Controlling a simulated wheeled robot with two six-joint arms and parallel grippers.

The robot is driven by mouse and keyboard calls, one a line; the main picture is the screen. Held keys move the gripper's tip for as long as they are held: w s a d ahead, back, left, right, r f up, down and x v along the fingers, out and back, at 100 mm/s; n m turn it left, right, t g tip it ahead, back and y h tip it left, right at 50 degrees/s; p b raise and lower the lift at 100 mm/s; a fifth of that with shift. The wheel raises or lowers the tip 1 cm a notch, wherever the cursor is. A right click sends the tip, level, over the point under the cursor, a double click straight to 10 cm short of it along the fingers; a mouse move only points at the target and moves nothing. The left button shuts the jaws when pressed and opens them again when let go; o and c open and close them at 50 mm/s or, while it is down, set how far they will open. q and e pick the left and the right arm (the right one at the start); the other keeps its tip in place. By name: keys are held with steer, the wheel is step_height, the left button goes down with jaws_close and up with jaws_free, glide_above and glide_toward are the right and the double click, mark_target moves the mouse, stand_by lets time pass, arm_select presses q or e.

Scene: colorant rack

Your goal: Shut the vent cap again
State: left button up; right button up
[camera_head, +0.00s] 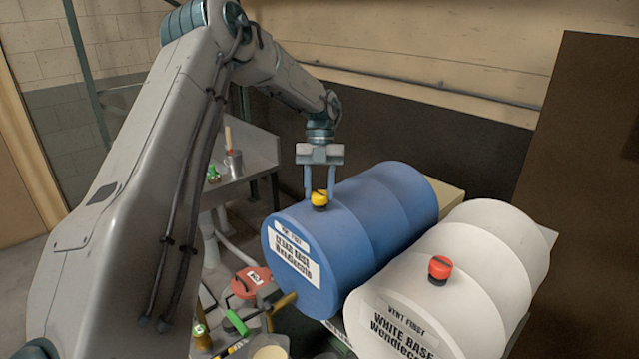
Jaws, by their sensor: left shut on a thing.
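A blue drum (375,210) lies on its side in the middle of the camera_head view, with a white label on its front end. A yellow vent cap (319,199) with a dark base sits on top of it near the front. My left gripper (320,194) reaches down from above, its two fingers on either side of the yellow cap and shut on it. A white drum (480,260) lies to the right, its label reading "VENT FIRST" and "WHITE BASE". A red vent cap (440,268) sits on top of it. My right gripper is not in view.
A red part (250,283) and a green-handled part (237,323) are below the blue drum's front. A grey bench (255,155) with small items stands behind at the left. A brown panel (585,150) stands at the right.

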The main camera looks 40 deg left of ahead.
mark_target(319, 198)
arm_select(q)
steer(key=o, duration=1)
step_height(319, 198, up, 4)
steer(key=p, duration=0.3)
steer(key=shift+f+p, duration=0.1)
steer(key=shift+p, duration=0.3)
steer(key=shift+s+d+f+b, duration=0.15)
steer(key=shift+b, duration=0.15)
steer(key=s+d+r+b, duration=0.1)
steer(key=s+d+b, duration=0.6)
steer(key=s+d, duration=0.3)
steer(key=shift+s+r, duration=0.25)
steer(key=shift+s, duration=0.75)
